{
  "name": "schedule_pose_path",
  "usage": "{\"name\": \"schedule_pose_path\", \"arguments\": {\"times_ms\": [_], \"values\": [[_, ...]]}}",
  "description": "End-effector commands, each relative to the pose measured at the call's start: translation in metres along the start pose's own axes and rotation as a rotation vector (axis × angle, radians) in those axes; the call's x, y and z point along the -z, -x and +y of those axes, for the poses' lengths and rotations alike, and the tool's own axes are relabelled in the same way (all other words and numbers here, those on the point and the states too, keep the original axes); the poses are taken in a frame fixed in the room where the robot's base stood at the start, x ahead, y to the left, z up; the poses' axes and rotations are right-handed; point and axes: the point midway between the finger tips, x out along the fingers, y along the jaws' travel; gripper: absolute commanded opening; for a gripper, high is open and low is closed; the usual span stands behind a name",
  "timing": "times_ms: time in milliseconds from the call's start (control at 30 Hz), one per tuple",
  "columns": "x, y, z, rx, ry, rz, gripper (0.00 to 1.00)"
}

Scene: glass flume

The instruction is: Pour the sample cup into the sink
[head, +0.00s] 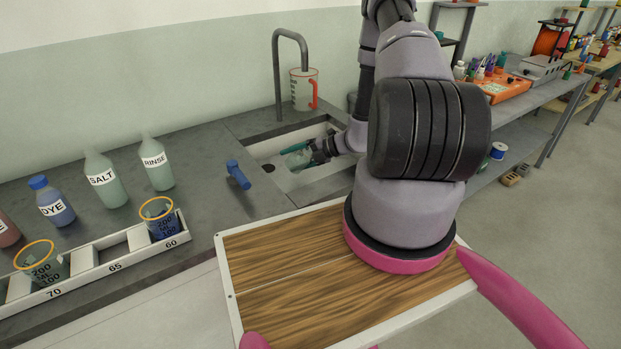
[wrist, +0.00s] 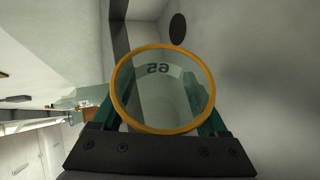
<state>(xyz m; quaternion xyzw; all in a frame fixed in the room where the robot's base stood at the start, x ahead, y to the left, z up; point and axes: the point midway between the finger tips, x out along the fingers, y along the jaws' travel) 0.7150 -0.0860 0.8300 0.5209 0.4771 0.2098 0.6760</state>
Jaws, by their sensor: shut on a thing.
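The sample cup, a clear cup with an orange rim (wrist: 163,130) and a "65" mark that reads backwards, fills the middle of the wrist view. My gripper (wrist: 160,115) is shut on it, with teal fingers on both sides. In the head view the cup (head: 299,158) is small and partly hidden by my gripper (head: 305,150), inside the pale sink (head: 262,148). The cup looks tipped well over. I see no coloured liquid in it, but cannot tell whether clear liquid remains. The dark drain (head: 268,168) shows left of the cup.
A rack (head: 117,266) at left holds two orange-rimmed cups by 70 and 60; the 65 slot is empty. SALT (head: 104,180), RINSE (head: 157,165) and DYE (head: 52,202) bottles stand behind. A tap (head: 277,75), jug (head: 303,90) and blue handle (head: 238,174) surround the sink.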

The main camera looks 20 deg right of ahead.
Motion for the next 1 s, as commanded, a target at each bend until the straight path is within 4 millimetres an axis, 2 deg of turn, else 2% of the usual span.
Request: {"name": "schedule_pose_path", "arguments": {"times_ms": [33, 67, 133, 467, 667, 1000], "values": [[0.013, -0.008, -0.002, 0.034, 0.055, -0.019, 0.12], [0.015, -0.011, -0.004, 0.053, 0.090, -0.036, 0.12], [0.012, -0.009, -0.002, 0.083, 0.152, -0.067, 0.12], [0.012, -0.008, -0.001, 0.123, 0.224, -0.101, 0.12], [0.012, -0.013, -0.013, 0.190, 0.347, -0.157, 0.12], [0.013, -0.011, -0.007, 0.323, 0.590, -0.273, 0.12]]}}
